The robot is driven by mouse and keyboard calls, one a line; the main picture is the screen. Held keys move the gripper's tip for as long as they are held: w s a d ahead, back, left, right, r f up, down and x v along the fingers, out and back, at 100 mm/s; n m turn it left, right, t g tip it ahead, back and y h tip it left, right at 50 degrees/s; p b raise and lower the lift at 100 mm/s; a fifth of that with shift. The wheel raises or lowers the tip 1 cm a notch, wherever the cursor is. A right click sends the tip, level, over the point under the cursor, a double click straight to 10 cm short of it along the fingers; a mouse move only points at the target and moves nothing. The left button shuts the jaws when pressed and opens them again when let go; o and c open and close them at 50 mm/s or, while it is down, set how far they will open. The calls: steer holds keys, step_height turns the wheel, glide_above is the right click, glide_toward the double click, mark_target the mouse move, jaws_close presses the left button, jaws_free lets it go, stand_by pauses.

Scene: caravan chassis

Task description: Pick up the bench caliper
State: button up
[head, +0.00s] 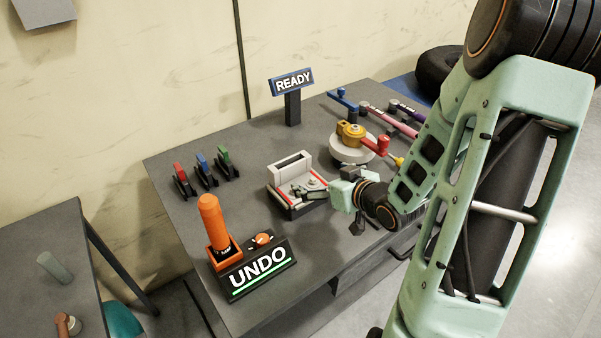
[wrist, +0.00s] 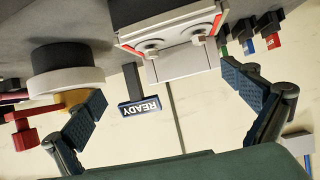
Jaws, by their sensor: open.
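I cannot tell for certain which thing is the bench caliper. A grey and white fixture with red edges (head: 290,172) stands mid-table, and in the wrist view the fixture (wrist: 165,28) shows two round metal studs and a grey plate. Several long-handled tools, one of them pink (head: 388,120), lie at the back right. My gripper (head: 328,208) is at the right side of the fixture, partly hiding it.
A round pedestal (head: 350,150) carries a yellow part with a red knob, close behind my gripper. An orange lever (head: 211,222) and an UNDO box (head: 258,272) stand at the front. Small red, blue and green levers (head: 203,172) stand left. A READY sign (head: 292,85) stands behind.

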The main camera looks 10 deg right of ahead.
mark_target(294, 171)
steer(key=shift+n+y, duration=0.6)
steer(key=shift+y, duration=0.2)
steer(key=w+a+b, duration=0.1)
steer(key=a, duration=0.1)
steer(key=w+a+f, duration=0.1)
steer(key=a, duration=0.1)
steer(key=shift+w+f+b, duration=0.2)
steer(key=shift+b, duration=0.2)
steer(key=shift+d+x, duration=0.1)
steer(key=shift+x, duration=1.4)
steer(key=shift+d+x, duration=0.15)
steer(key=shift+x, duration=1.4)
steer(key=c, duration=1.8)
steer(key=shift+w+r, duration=0.15)
steer(key=shift+r, duration=0.05)
steer(key=shift+c, duration=0.5)
steer(key=shift+r, duration=0.1)
